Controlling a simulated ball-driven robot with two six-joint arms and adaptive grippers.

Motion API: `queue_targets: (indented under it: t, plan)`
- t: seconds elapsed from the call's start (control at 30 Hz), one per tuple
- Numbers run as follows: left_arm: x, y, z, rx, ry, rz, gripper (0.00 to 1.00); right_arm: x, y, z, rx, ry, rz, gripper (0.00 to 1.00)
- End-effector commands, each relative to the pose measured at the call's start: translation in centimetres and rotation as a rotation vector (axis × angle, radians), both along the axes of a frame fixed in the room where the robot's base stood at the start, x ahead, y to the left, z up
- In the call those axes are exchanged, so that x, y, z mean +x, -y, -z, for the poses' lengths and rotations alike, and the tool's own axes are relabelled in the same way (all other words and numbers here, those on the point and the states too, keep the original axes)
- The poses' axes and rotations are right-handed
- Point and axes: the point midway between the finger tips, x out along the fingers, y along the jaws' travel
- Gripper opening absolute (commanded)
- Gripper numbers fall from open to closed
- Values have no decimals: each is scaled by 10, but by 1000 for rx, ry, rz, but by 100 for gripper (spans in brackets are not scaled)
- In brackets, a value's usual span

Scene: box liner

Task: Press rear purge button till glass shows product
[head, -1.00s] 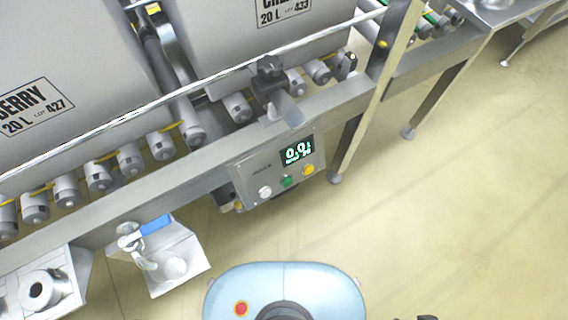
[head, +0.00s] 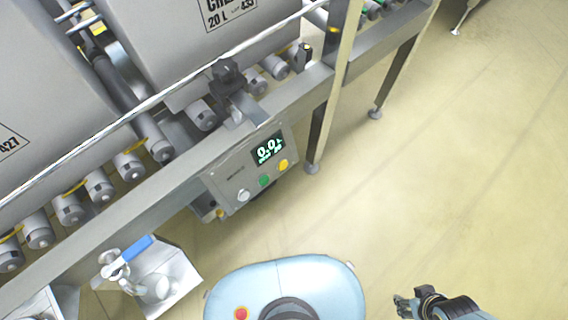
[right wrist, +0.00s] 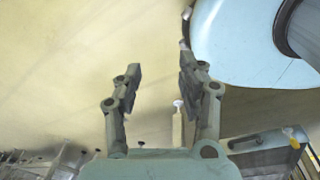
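A grey control box (head: 225,180) is fixed to the front rail of the conveyor frame in the head view. It has a lit display (head: 269,148), a white button (head: 243,195), a green button (head: 264,181) and a yellow button (head: 283,165). No label marking a rear purge button is readable, and I cannot make out a sight glass. My right gripper (head: 404,305) is at the lower right of the head view, over the floor and well apart from the box. In the right wrist view, its two fingers (right wrist: 160,80) are apart and empty. My left gripper is out of view.
A blue-handled valve (head: 137,247) sits above a metal drip tray (head: 175,272) at lower left. A frame leg (head: 318,125) stands right of the box. Floor (head: 450,180) at right is clear.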

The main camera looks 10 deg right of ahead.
Motion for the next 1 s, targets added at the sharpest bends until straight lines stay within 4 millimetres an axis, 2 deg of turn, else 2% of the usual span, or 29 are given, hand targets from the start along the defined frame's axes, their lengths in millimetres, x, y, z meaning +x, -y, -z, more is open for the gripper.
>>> queue_targets:
  t: [0.27,0.57,1.0]
  plan:
    - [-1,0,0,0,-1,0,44,1,-4,0,4,1,2,40]
    - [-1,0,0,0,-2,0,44,1,-5,0,5,2,1,1]
    - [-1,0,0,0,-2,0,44,1,-3,0,3,2,1,0]
